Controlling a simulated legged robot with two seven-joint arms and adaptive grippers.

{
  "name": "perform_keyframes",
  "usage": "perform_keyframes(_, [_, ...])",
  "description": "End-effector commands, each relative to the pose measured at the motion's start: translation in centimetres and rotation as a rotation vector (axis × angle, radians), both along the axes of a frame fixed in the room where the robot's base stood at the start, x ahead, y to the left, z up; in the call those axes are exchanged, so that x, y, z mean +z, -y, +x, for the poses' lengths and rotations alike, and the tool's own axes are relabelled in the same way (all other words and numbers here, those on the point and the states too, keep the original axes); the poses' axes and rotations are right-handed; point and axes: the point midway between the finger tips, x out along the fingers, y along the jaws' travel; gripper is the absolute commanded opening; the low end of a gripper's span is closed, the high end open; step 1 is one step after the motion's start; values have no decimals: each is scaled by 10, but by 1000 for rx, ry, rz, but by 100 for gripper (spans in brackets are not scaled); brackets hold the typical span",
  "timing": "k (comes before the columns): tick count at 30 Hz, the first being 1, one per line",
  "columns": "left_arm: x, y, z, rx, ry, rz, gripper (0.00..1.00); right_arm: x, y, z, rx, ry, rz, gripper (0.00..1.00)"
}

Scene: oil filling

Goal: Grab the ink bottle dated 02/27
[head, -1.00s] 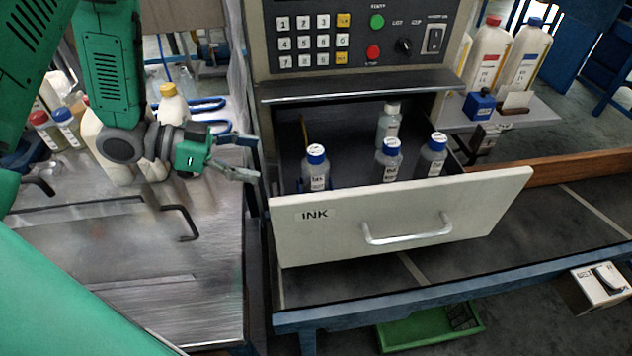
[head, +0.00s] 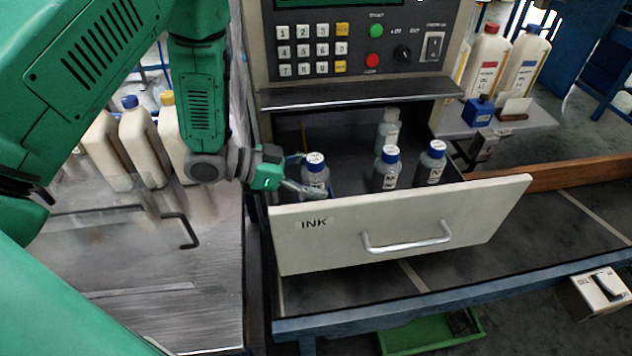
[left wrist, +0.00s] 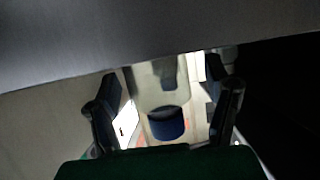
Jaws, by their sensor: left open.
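The open drawer (head: 405,222) is marked INK and holds several ink bottles. One bottle (head: 315,175) with a blue cap stands at the drawer's left, two more stand to the right, at the middle (head: 386,170) and far right (head: 431,165), and one with a pale cap (head: 388,130) stands behind. The dates are too small to read. My left gripper (head: 307,174) is open at the left bottle, its fingers on either side of it. In the left wrist view a blue-capped bottle (left wrist: 166,124) shows between the open fingers; contact cannot be told. My right gripper is not in view.
A control panel (head: 355,45) and a metal ledge (head: 360,92) are above the drawer. A steel table (head: 130,270) with large jugs (head: 143,140) is at the left. More jugs (head: 485,65) and a blue box (head: 477,112) are at the right.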

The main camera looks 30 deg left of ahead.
Motion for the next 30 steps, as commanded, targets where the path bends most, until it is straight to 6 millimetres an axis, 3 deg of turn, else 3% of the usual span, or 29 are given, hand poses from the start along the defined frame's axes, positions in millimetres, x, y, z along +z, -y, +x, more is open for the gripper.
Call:
perform_keyframes(7, [-1, 2, 1, 1, 0, 0, 71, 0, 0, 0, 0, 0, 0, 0])
perform_keyframes(8, [-1, 2, 1, 1, 0, 0, 68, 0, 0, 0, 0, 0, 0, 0])
perform_keyframes(12, [-1, 2, 1, 1, -1, 0, 18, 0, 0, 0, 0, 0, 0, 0])
perform_keyframes(13, [-1, 2, 1, 1, -1, 0, 16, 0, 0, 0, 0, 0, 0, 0])
perform_keyframes(24, [0, 2, 2, 1, 0, 0, 16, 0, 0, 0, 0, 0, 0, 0])
perform_keyframes(30, [17, 2, 2, 2, 1, 0, 16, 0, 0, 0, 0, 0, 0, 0])
